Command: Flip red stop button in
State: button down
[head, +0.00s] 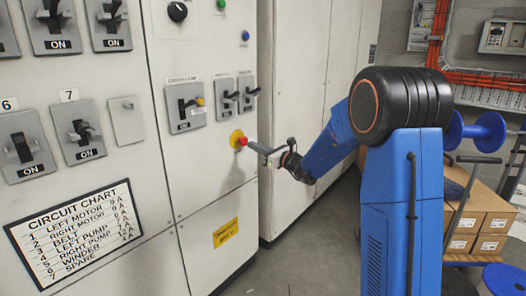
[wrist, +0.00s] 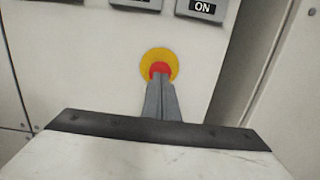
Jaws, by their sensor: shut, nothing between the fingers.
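The red stop button (head: 242,141) sits on a round yellow plate (head: 236,137) on the white cabinet front. In the wrist view the red button (wrist: 160,69) shows in the middle of its yellow plate (wrist: 158,54), just past my fingertips. My gripper (head: 252,146) is shut and empty, its fingers pointing at the button from the right. In the wrist view the closed fingertips (wrist: 161,82) overlap the lower part of the button. I cannot tell for sure whether they touch it.
Toggle switches on grey plates (head: 187,107) are above the button. A yellow label (head: 226,233) is below it. A circuit chart (head: 76,233) hangs at lower left. Cardboard boxes (head: 485,215) and a blue spool (head: 487,131) stand at right. Grey floor (head: 300,250) is open in front.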

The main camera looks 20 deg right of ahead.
aim_at(242, 141)
jog(key=shift+w+a, duration=0.35)
jog(key=shift+w, duration=0.1)
jog(key=shift+w+a+r, duration=0.35)
jog(key=shift+w+a, duration=0.15)
jog(key=shift+w, duration=0.3)
